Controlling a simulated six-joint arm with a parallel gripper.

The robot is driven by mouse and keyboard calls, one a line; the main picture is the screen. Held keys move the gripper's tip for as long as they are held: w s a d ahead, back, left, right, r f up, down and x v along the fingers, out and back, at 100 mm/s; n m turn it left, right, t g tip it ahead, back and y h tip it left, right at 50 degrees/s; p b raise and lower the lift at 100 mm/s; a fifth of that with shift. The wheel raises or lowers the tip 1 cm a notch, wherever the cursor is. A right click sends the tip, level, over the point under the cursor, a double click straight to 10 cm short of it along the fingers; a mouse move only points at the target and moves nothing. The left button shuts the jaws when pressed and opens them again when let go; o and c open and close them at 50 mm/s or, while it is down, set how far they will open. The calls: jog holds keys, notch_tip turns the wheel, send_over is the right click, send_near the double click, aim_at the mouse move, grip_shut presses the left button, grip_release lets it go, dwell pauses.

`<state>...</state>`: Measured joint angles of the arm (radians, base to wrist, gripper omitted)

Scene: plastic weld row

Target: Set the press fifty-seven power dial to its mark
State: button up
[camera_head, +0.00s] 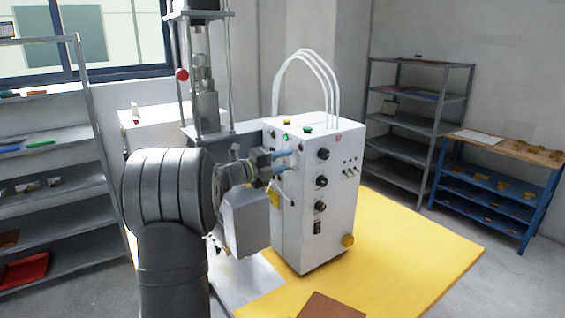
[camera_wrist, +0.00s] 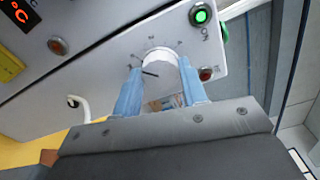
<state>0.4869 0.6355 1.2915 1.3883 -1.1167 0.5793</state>
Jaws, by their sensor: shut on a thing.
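The power dial (camera_wrist: 160,60) is a white round knob on the white panel of the press cabinet (camera_head: 312,215). Tick marks ring it, and a dark pointer line shows at its lower left in the wrist view. My gripper (camera_wrist: 160,88) has its two blue fingers on either side of the dial, shut on it. In the head view my gripper (camera_head: 284,161) reaches the cabinet's left face, and the dial is hidden there. I cannot read the numbers on the scale or pick out the mark.
Close to the dial are a lit green button (camera_wrist: 201,15) and a red button (camera_wrist: 206,74). A white hooked handle (camera_wrist: 80,107) sticks out of the panel. The press column (camera_head: 203,75) stands behind. The yellow tabletop (camera_head: 405,255) is mostly clear, with a brown sheet (camera_head: 328,306) at the front.

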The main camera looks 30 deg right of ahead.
jog(key=o, duration=1)
jog(key=shift+c, duration=0.2)
jog(key=a, duration=1.7)
jog(key=shift+a, duration=0.25)
jog(key=shift+d, duration=0.1)
jog(key=d, duration=1.7)
jog(key=shift+d, duration=0.15)
